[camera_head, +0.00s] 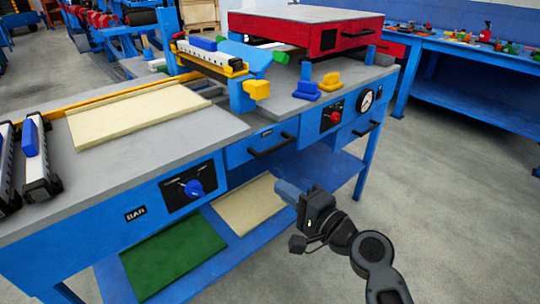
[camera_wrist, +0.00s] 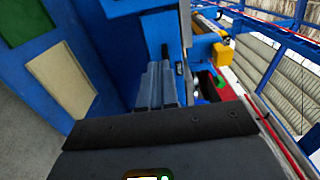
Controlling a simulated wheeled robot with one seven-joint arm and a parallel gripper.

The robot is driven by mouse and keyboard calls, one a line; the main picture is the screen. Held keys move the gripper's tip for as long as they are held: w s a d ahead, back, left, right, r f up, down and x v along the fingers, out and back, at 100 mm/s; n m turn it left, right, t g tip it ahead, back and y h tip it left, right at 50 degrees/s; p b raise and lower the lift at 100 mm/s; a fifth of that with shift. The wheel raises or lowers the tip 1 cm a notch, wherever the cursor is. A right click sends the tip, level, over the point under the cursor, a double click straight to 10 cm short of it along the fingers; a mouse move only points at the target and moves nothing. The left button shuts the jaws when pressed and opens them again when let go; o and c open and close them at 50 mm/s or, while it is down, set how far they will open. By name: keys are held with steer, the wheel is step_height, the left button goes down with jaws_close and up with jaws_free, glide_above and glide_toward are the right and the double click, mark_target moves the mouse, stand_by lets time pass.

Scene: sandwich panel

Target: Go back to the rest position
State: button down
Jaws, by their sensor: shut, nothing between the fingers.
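My gripper (camera_head: 284,190) is in front of the blue workbench (camera_head: 90,231), below the level of its grey top, at the middle of the head view. Its fingers are together and hold nothing. In the wrist view the blue-grey fingers (camera_wrist: 160,84) stand side by side beyond the dark gripper body, with the blue bench front behind them. A cream panel (camera_head: 135,112) lies on the bench top at the left, apart from my gripper.
On the lower shelf lie a green panel (camera_head: 172,257) and another cream panel (camera_head: 247,204). The bench front carries a blue knob (camera_head: 194,188), a red knob (camera_head: 334,116) and black drawer handles. A red press (camera_head: 307,31) stands at the back. Grey floor (camera_head: 465,200) is free at the right.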

steer(key=s+d+f+n+h+p, duration=0.1)
steer(key=s+d+f+h+p, duration=0.15)
steer(key=s, duration=0.65)
steer(key=s+d+f+n+h+p, duration=0.1)
steer(key=s+d+f+h, duration=0.2)
steer(key=s, duration=0.5)
steer(key=s+d+f+n+h+p, duration=0.1)
steer(key=s+d+h, duration=0.3)
steer(key=s, duration=0.5)
steer(key=s+d+r+n+p, duration=0.2)
steer(key=s+r+n, duration=0.2)
steer(key=s+r, duration=0.4)
steer(key=s+d+r+n+h+p, duration=0.1)
steer(key=s+d+r+n+p, duration=0.1)
steer(key=s+r, duration=0.6)
steer(key=s+n, duration=0.1)
steer(key=s, duration=0.3)
steer(key=shift+d+r+n, duration=0.25)
steer(key=shift+r+n, duration=0.05)
steer(key=shift+n, duration=0.1)
